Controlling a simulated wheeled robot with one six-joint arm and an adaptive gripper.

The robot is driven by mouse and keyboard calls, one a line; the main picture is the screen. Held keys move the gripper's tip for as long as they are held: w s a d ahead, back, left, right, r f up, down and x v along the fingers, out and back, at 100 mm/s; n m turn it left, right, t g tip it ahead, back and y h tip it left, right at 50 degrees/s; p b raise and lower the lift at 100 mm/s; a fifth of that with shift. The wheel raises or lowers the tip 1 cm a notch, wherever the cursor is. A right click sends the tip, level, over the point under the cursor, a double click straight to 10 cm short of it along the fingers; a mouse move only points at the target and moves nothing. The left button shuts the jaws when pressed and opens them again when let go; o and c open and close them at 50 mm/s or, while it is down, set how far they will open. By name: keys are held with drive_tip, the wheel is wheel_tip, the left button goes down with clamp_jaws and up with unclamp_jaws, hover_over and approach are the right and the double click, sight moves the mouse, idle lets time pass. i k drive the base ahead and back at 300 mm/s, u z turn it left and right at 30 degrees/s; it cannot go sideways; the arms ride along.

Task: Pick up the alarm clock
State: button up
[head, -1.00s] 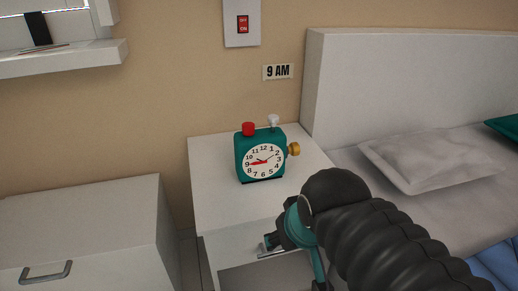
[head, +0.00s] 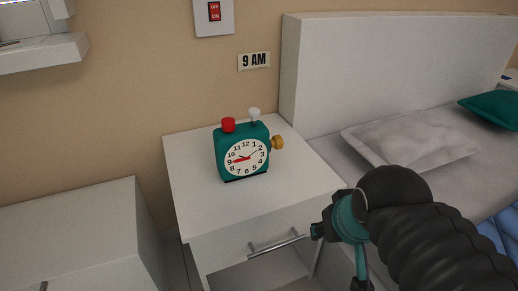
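The alarm clock (head: 243,150) is teal with a white face, a red button and a white knob on top, and a gold knob on its right side. It stands upright on the white nightstand (head: 200,205). My gripper (head: 318,231) is in front of the nightstand, at its right front side, lower right of the clock and apart from it. My dark ribbed arm reaches in from the lower right. The fingers are small and partly hidden by the wrist, so I cannot tell their opening.
The nightstand's drawer has a metal handle (head: 276,245) close to my gripper. A bed with a grey pillow (head: 410,138) and white headboard (head: 390,75) stands at right. A white cabinet (head: 75,230) is at left. A "9 AM" sign (head: 254,61) and red switch (head: 214,11) are on the wall.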

sight(247, 141)
drive_tip(key=k, duration=1.95)
drive_tip(key=u, duration=1.25)
drive_tip(key=i, duration=1.4)
drive_tip(key=z, duration=2.3)
drive_tip(key=i, duration=0.5)
